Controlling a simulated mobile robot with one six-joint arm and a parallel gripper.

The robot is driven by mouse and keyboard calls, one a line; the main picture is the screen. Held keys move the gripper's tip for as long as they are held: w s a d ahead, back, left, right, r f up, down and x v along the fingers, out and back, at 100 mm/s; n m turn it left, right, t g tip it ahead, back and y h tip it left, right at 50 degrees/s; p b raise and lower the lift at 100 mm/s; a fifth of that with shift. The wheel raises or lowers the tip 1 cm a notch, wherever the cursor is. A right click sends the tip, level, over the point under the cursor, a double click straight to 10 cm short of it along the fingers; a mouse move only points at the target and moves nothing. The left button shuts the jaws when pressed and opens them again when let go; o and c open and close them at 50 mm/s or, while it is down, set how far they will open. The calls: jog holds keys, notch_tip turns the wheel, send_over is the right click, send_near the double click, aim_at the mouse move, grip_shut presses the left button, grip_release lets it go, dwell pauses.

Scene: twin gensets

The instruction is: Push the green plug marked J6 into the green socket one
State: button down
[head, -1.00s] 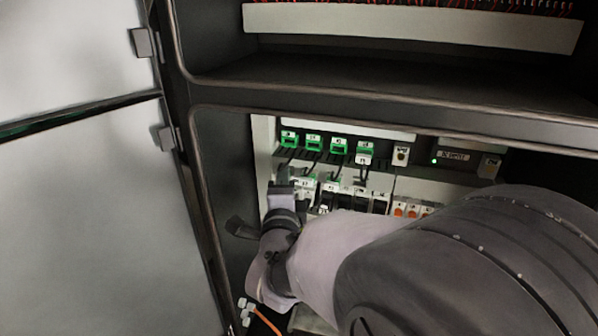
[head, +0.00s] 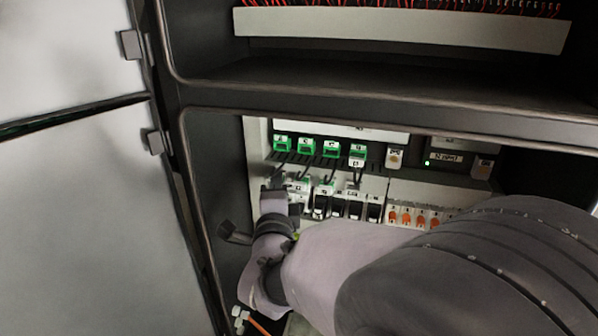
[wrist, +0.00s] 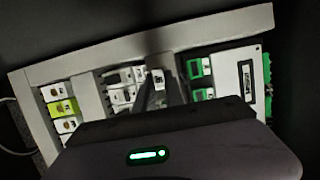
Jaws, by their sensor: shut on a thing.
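A row of green sockets (head: 307,146) sits along the upper part of the panel in the head view. The rightmost one has a white-labelled piece (head: 357,162) at its lower edge. I cannot tell which socket is one. My gripper (head: 274,196) is below the left end of this row, apart from it. In the wrist view, my gripper (wrist: 160,92) is shut on a small plug with a white face (wrist: 158,76). Its mark is too small to read and its body is hidden by the fingers. Green sockets (wrist: 199,68) show just right of the fingers there.
Below the green row are white and black connectors (head: 337,205) and orange ones (head: 413,216). Dark leads hang between the rows. A shelf edge (head: 380,120) runs above, and the cabinet's left post (head: 200,200) and a black lever (head: 234,233) stand close to my wrist.

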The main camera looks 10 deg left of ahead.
jog(key=shift+s, duration=0.15)
jog(key=a+v, duration=0.1)
jog(key=v, duration=0.5)
jog(key=shift+s+a, duration=0.45)
jog(key=shift+s, duration=0.1)
dwell(0.4)
notch_tip(320, 180, up, 6)
jog(key=p, duration=0.1)
jog(key=shift+p, duration=0.3)
jog(key=shift+r, duration=0.1)
jog(key=shift+w+d+b, duration=0.1)
jog(key=shift+w+b, duration=0.35)
jog(key=shift+w, duration=1.2)
jog(key=shift+w+d+b, duration=0.15)
jog(key=shift+w+b, duration=0.3)
jog(key=shift+w, duration=1.2)
